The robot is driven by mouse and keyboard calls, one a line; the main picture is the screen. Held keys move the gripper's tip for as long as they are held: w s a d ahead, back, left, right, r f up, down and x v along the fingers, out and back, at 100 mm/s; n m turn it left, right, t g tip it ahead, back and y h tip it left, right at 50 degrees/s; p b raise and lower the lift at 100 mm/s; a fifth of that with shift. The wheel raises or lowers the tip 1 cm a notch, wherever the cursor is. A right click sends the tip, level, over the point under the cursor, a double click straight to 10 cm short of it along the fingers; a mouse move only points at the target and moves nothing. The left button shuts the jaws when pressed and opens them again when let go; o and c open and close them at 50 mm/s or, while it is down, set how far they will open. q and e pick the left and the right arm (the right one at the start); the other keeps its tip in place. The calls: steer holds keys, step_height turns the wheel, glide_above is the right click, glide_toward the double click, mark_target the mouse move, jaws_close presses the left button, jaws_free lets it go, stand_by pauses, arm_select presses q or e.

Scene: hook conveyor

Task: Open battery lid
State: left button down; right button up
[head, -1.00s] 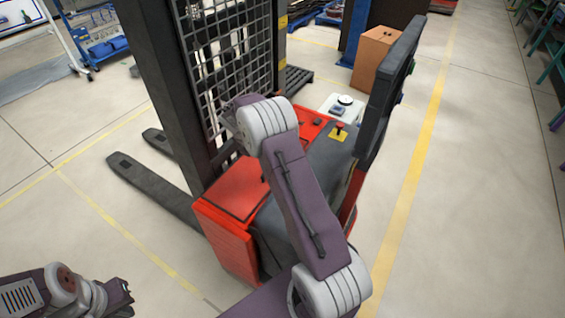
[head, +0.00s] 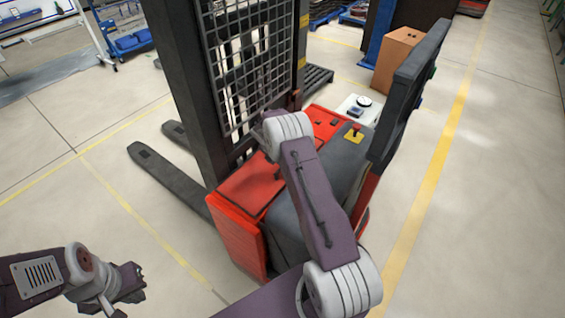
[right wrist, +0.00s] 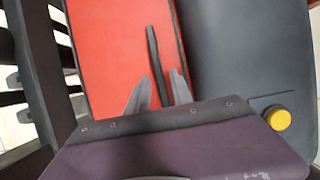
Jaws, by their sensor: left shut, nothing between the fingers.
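The red battery lid (head: 252,184) is on the red and grey forklift and looks closed. It also fills the upper middle of the right wrist view (right wrist: 112,50), with a thin black handle (right wrist: 153,50) standing out from it. My right gripper (right wrist: 160,76) is at the handle; its two fingers are apart, one on each side, with visible gaps. In the head view my right arm hides those fingers. My left gripper (head: 138,282) is shut and empty at the lower left, away from the forklift.
The forklift's mast with mesh guard (head: 245,65) rises close behind the lid. A grey cover (right wrist: 245,50) with a yellow knob (right wrist: 279,119) lies beside the lid. Two black forks (head: 165,177) stretch left. A cardboard box (head: 398,58) stands behind. Floor is free at right.

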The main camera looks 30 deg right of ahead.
jaws_close()
stand_by(1.2)
